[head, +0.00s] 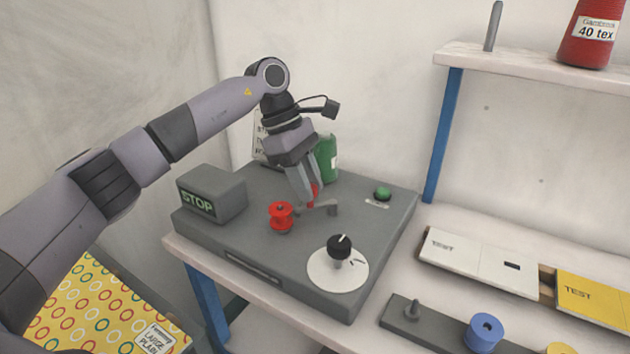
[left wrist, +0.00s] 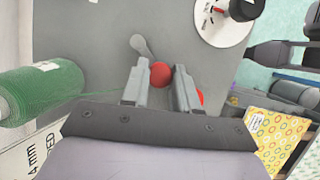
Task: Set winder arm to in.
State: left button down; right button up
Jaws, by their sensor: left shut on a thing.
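The winder arm (head: 322,208) is a small grey lever on top of the grey winder box (head: 370,205). It also shows in the left wrist view as a grey lever (left wrist: 140,44) with a round red knob (left wrist: 160,74). My left gripper (head: 314,203) points down at the box top and is shut on the red knob, with one finger on each side. A red bobbin (head: 281,217) stands just left of the gripper and is partly hidden behind a finger in the left wrist view. I cannot read any in or out mark.
A black knob (head: 339,246) on a white dial sits at the box's front right. A green button (head: 382,193) is at the back right, a STOP display (head: 212,193) at the left. A green thread cone (head: 327,158) stands behind the gripper. A shelf (head: 540,66) is at the right.

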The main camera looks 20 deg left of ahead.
pick_arm(q)
jog(key=c, duration=0.9)
grip_release()
jog(key=shift+o, duration=0.2)
jog(key=v, duration=0.7)
